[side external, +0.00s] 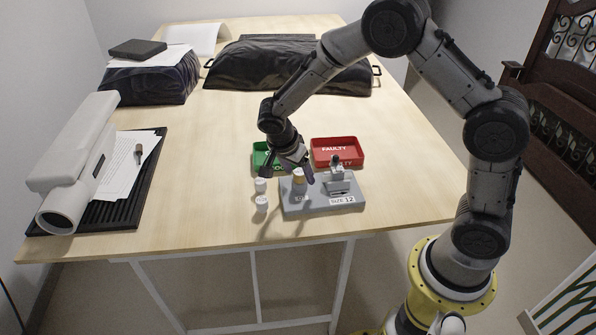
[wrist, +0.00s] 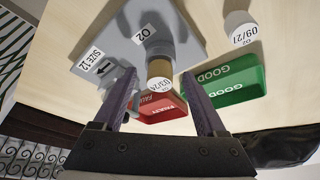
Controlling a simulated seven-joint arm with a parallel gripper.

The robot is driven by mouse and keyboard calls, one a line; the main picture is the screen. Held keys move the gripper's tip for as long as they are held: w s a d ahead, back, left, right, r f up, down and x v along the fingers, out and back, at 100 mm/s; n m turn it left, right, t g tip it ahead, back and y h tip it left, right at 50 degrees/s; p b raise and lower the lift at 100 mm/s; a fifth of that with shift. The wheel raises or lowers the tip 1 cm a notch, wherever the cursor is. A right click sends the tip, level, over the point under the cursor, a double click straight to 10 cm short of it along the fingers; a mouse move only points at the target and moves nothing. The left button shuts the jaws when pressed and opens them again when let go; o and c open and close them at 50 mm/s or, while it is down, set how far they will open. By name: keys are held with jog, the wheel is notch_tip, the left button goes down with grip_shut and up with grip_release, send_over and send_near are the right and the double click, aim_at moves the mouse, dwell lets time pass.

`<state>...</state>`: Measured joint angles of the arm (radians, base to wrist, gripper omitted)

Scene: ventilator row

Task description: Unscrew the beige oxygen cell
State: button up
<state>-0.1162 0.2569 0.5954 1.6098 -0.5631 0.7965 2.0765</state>
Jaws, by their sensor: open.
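The beige oxygen cell (side external: 299,175) stands upright on the grey block (side external: 320,201), at the position marked O2. In the wrist view its white labelled end (wrist: 160,84) faces the camera, and its beige side (wrist: 158,66) shows above that end. My gripper (side external: 296,176) is over the block from the back, fingers pointing down. In the wrist view my gripper (wrist: 157,78) is open, with one dark finger on each side of the cell and visible gaps between. Whether the fingertips reach down past the cell's top is hard to tell.
A metal fitting (side external: 337,177) rises beside the beige cell. Bare table lies further left, towards the black tray (side external: 118,207).

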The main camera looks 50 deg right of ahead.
grip_shut()
jog(key=n+t, duration=0.1)
jog(key=n, duration=0.1)
jog(key=shift+s+n, duration=0.15)
jog(key=shift+n, duration=0.15)
jog(key=n+t, duration=0.1)
jog(key=n, duration=0.2)
dwell(0.5)
jog(key=shift+y, duration=0.4)
jog(key=n, duration=0.3)
jog(key=n+t+y, duration=0.1)
jog(key=n, duration=0.2)
jog(key=shift+s+d+t+y, duration=0.1)
jog(key=shift+d+t+y, duration=0.05)
jog(key=shift+t+y, duration=0.15)
jog(key=shift+c, duration=1.1)
grip_release()
